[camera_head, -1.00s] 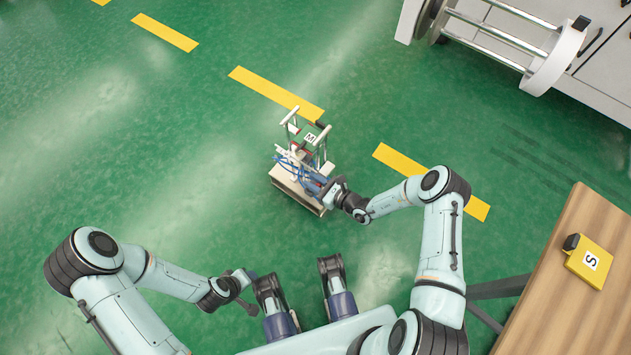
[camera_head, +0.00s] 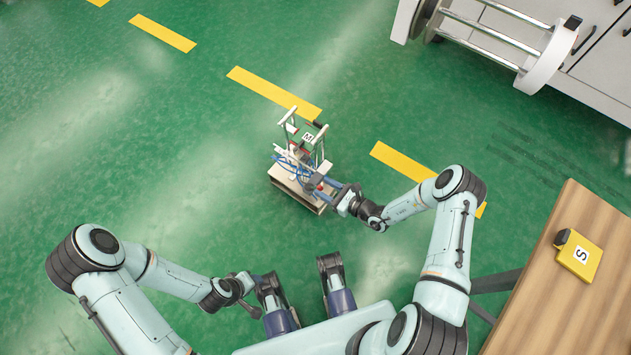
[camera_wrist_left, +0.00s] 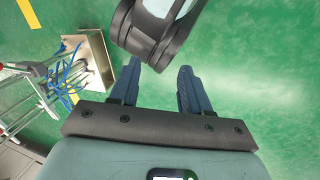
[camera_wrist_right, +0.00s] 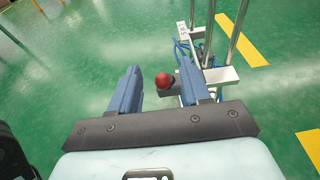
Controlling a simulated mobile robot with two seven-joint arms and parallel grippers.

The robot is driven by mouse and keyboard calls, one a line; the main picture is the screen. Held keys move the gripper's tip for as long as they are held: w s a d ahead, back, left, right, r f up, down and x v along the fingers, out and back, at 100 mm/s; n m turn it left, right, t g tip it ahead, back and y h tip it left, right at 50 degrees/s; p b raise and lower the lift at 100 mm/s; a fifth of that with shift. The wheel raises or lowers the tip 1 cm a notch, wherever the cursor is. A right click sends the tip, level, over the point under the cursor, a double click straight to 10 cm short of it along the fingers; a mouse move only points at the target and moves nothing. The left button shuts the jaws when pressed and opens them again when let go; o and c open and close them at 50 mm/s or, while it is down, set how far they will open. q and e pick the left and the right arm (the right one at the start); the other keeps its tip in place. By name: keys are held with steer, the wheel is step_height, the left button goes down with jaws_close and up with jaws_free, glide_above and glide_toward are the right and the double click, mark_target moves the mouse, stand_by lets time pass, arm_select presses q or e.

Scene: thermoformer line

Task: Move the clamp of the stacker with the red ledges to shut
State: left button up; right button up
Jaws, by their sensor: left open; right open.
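The stacker (camera_head: 283,181) stands on the green floor, a pale box base with upright metal posts, blue hoses, small red parts and an M label. It also shows in the left wrist view (camera_wrist_left: 90,55). A red ball knob (camera_wrist_right: 164,80), apparently the clamp's handle, shows in the right wrist view. My right gripper (camera_head: 330,187) is at the stacker's right side; its open fingers (camera_wrist_right: 162,76) appear on either side of the knob, contact unclear. The clamp's position is hard to tell. My left gripper (camera_wrist_left: 158,76) is open and empty, away from the stacker.
A wooden table (camera_head: 535,305) at the right bears a yellow block (camera_head: 579,255) marked S. A grey-white machine with rollers (camera_head: 490,40) stands at the upper right. Yellow dashes (camera_head: 272,92) mark the floor. Open floor lies left of the stacker.

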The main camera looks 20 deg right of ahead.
arm_select(q)
steer(key=shift+s+d+r+g+p, duration=0.2)
steer(key=shift+s+d+r+p, duration=0.1)
steer(key=shift+s+r, duration=0.2)
steer(key=shift+s+d+r+g+p, duration=0.25)
steer(key=shift+s+r, duration=0.1)
steer(key=shift+s, duration=0.25)
arm_select(e)
steer(key=v, duration=0.7)
arm_select(q)
steer(key=shift+a, duration=0.1)
